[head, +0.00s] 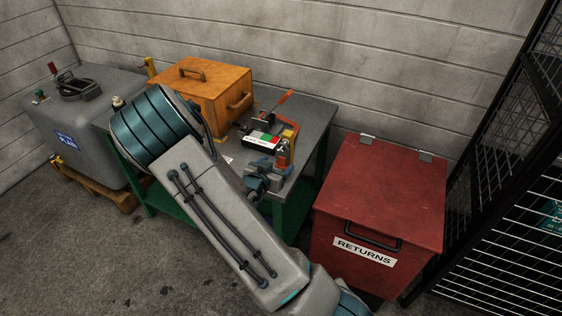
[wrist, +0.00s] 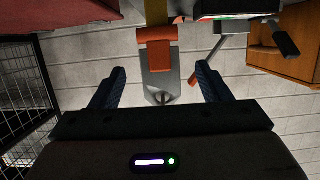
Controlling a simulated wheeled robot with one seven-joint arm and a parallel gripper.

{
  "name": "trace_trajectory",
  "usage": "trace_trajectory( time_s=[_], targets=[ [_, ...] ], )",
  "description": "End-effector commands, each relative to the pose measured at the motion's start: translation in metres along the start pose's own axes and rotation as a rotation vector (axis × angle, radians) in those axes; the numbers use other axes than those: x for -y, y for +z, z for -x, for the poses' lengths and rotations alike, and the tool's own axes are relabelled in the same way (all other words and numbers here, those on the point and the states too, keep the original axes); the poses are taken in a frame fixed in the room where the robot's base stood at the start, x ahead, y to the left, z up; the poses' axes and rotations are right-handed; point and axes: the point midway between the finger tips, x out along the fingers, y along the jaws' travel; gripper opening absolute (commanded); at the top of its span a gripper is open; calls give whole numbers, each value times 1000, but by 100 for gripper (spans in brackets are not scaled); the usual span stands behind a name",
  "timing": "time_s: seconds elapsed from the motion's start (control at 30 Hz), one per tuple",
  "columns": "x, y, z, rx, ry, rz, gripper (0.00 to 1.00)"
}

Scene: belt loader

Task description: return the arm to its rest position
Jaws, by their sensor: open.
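My gripper (wrist: 158,88) shows in the wrist view with its two dark blue fingers spread wide apart. Nothing is held between them. An orange block on a grey plate (wrist: 158,55) lies beyond the gap between the fingers; I cannot tell how far off it is. In the head view my arm is bent and stretches from the lower right over the workbench (head: 318,118). Its end is low over the bench's front right part, near an upright orange and yellow fixture (head: 290,138), and is too small to make out clearly.
An orange case (head: 205,95) and a black and white box with green and red patches (head: 262,141) stand on the bench. A red RETURNS bin (head: 380,195) is right of it, a grey tank (head: 85,120) left. Black mesh fencing (head: 500,200) bounds the right. A block wall is behind.

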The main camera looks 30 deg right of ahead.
Motion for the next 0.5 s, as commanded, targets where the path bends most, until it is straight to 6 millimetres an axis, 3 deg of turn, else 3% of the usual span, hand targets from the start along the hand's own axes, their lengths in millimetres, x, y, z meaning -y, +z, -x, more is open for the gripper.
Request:
trace_trajectory(
  time_s=[0.23, 0.5],
  targets=[
    [1, 0, 57, 1, -4, -1, 70],
    [0, 0, 87, 0, -1, 0, 70]
  ],
)
